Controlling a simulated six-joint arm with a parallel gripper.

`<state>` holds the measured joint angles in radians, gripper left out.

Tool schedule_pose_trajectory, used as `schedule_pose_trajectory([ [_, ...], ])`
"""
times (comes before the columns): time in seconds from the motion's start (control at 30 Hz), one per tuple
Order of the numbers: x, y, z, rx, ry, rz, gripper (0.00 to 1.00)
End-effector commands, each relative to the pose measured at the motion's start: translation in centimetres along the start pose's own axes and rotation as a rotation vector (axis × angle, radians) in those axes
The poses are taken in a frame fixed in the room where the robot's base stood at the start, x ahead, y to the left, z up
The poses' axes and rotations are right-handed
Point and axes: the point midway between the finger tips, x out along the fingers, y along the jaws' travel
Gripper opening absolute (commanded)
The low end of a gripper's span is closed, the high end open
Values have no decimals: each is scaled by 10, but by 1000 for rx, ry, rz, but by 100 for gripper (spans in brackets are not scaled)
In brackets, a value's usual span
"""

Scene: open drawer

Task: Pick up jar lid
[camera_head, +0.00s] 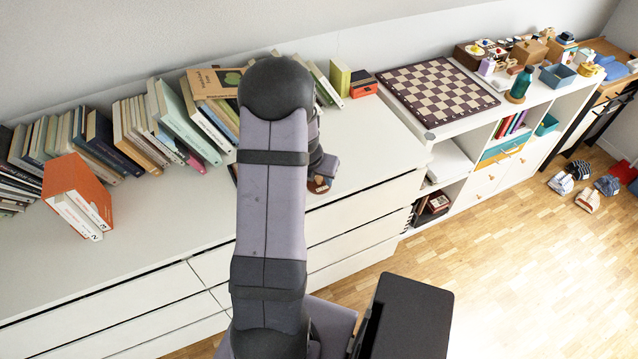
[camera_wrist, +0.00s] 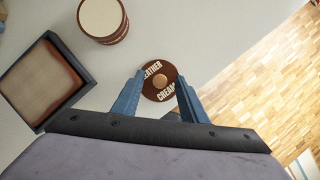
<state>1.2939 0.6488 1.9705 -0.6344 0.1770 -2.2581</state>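The jar lid (camera_wrist: 160,93) is a round brown disc with pale lettering, reading "leather cream", and a small tan knob at its centre. It lies on the white cabinet top near the front edge. My gripper (camera_wrist: 160,75) is open, with its blue fingers on the left and right of the lid in the wrist view. I cannot tell whether they touch it or how far above it they are. In the camera_head view a bit of the lid (camera_head: 318,186) shows below my gripper (camera_head: 322,174), and my arm hides much around it.
A brown jar with a cream-coloured top (camera_wrist: 103,18) and a dark-framed open box (camera_wrist: 75,107) stand near the lid. The cabinet's front edge drops to the wooden floor (camera_wrist: 262,85). Books (camera_head: 185,120) line the back; the cabinet top (camera_head: 375,140) right of my arm is clear.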

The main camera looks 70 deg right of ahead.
Motion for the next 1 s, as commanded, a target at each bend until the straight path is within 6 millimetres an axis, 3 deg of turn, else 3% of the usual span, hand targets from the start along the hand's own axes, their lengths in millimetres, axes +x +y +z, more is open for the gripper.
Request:
schedule_pose_trajectory([
  [0.07,0,0,0,0,0,0,39],
  [0.23,0,0,0,0,0,0,1],
  [0.67,-8,0,4,-1,-2,0,0],
  [1.0,-56,0,24,1,-3,1,0],
])
